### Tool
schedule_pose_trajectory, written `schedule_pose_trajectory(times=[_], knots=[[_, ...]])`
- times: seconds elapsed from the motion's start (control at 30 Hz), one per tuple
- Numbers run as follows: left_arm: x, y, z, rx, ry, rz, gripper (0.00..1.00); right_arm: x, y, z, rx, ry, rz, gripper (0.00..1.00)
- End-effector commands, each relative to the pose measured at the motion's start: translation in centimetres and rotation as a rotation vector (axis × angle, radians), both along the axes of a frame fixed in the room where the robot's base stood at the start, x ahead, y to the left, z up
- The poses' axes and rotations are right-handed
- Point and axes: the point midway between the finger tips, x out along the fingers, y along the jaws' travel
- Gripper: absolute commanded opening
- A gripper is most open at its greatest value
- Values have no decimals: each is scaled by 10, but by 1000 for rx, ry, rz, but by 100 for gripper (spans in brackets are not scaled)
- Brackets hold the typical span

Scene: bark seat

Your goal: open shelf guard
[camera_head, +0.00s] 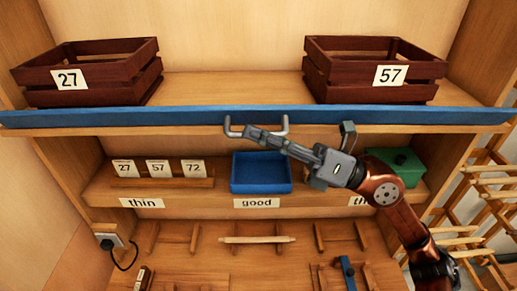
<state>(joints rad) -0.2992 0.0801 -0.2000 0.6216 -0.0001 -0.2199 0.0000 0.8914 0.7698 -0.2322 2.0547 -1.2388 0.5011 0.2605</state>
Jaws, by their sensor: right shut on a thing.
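The shelf guard (400,115) is a long blue bar across the front of the upper shelf, in front of two crates. A grey U-shaped handle (286,124) hangs from its middle. My right gripper (262,137) reaches in from the lower right with its fingers at the handle. It is shut on the handle; the fingers hide part of the handle's lower bar. My left gripper is not in view.
Dark slatted crates marked 27 (115,68) and 57 (345,70) stand on the upper shelf. Below are a blue tray (261,188), number cards (158,169) and a green box (405,160). A wooden rack (490,200) stands at the right.

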Motion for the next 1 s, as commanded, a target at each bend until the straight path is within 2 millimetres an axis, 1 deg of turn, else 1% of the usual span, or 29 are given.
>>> schedule_pose_trajectory(times=[0.03, 0.5, 0.7, 0.8, 1.0], knots=[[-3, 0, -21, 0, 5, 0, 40, 1, 0, -12, 2, -36, 2, 0], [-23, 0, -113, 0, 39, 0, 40, 0, 0, -32, 3, -445, 3, 0], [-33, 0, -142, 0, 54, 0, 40, 2, 0, -39, 4, -627, 2, 0], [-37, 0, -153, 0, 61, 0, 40, 4, 0, -42, 4, -708, 1, 0], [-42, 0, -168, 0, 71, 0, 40, 6, 0, -45, 2, -841, 0, 0]])
